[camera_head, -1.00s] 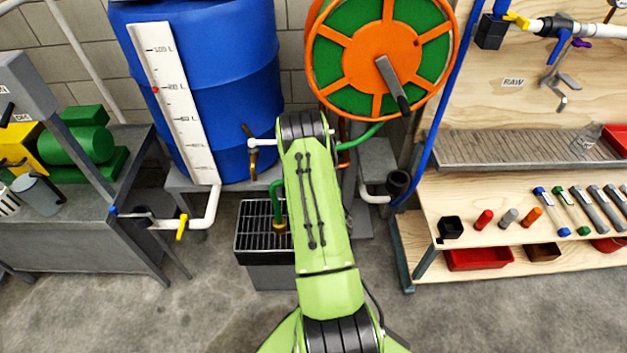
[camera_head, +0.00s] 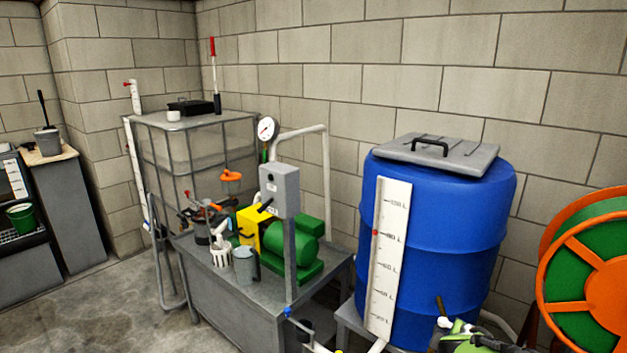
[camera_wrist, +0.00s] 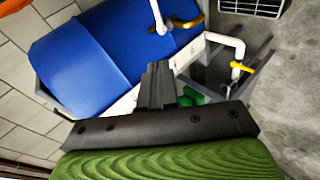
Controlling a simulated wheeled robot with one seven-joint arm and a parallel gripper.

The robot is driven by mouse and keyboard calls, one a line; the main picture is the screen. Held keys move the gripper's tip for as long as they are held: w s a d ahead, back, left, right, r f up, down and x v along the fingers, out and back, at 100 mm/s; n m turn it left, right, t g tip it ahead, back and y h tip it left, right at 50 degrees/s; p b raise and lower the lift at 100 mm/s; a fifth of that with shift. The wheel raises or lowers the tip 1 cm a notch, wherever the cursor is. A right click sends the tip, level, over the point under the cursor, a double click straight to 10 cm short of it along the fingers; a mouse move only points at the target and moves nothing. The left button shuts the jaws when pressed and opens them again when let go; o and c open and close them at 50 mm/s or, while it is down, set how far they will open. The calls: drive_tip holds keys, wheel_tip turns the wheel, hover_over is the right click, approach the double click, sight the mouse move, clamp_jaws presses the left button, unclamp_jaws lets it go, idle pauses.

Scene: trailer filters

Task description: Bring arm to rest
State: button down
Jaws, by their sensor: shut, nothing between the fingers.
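My gripper (camera_wrist: 157,72) shows in the wrist view as dark fingers closed together, with nothing between them. It points toward the blue barrel (camera_wrist: 95,60) and the pipework beside it, apart from them as far as I can tell. In the head view only a green part of my arm shows, low at the right in front of the blue barrel (camera_head: 440,240); the gripper cannot be made out there.
A metal bench (camera_head: 240,305) with a green pump (camera_head: 290,243) stands left of the barrel. A caged tank (camera_head: 195,150) is behind it. An orange hose reel (camera_head: 590,280) is at the right edge. Floor (camera_head: 105,310) is clear at lower left.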

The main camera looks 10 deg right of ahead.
drive_tip(key=s+a+r+m+g+y, duration=0.1)
drive_tip(key=s+a+r+m+y, duration=0.25)
drive_tip(key=s+a, duration=0.55)
drive_tip(key=s+a+r+m+g+y, duration=0.1)
drive_tip(key=s+a+r+m+y, duration=0.2)
drive_tip(key=s+a, duration=0.6)
wheel_tip(320, 180, up, 15)
drive_tip(key=a+m+p, duration=0.1)
drive_tip(key=p, duration=1.5)
drive_tip(key=shift+s+g, duration=0.15)
drive_tip(key=shift+g, duration=0.25)
drive_tip(key=shift+m, duration=0.25)
